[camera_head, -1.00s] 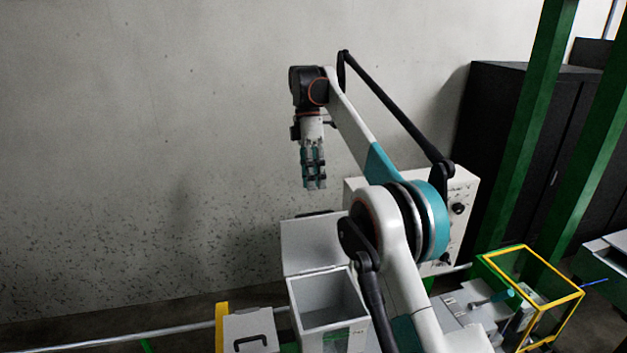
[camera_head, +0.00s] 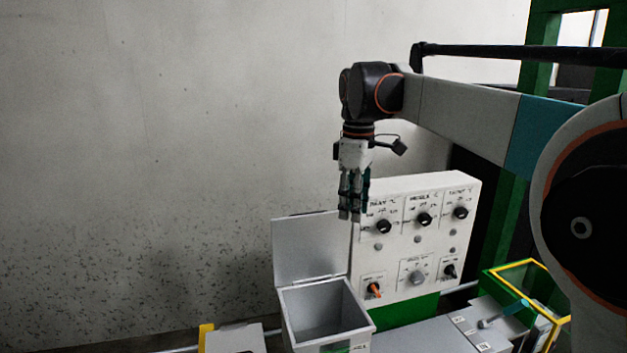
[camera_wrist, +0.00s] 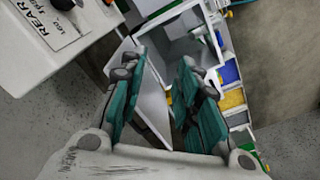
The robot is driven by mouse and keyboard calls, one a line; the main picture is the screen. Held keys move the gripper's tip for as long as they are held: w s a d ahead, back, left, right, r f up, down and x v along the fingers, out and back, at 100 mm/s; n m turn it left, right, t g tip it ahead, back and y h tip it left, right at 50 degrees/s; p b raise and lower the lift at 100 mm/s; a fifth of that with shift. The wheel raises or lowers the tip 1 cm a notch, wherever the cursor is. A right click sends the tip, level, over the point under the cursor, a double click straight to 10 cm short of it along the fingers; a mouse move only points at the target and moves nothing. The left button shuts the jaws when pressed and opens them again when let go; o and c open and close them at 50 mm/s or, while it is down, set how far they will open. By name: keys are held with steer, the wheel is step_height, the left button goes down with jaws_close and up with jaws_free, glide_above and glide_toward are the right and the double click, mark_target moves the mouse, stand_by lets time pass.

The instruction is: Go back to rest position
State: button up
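My gripper (camera_head: 350,214) hangs fingers-down in mid-air in the head view, in front of the upper left edge of the white control panel and above an open grey box. In the wrist view, its two teal fingers (camera_wrist: 160,64) stand apart with nothing held between them, so it is open and empty. No blue cable can be made out clearly now.
The white panel (camera_head: 400,245) carries black knobs and an orange switch. The open grey box (camera_head: 325,312) has its lid raised. A yellow-edged green frame (camera_head: 543,268) stands at right. Blue and yellow bins (camera_wrist: 230,100) show in the wrist view. Wall space at left is free.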

steer(key=s+d+f+m+t+b, duration=0.2)
steer(key=s+f+b, duration=0.4)
steer(key=s+f, duration=0.3)
steer(key=s+d+f+m+t+b, duration=0.2)
steer(key=s+d+f+m+b, duration=0.3)
steer(key=s+f, duration=0.5)
steer(key=s+d+f+m+t+b, duration=0.3)
steer(key=s+f+b, duration=0.5)
steer(key=f, duration=0.9)
steer(key=s+d+m, duration=0.1)
steer(key=s+m, duration=0.1)
steer(key=shift+m, duration=0.4)
steer(key=shift+s, duration=0.1)
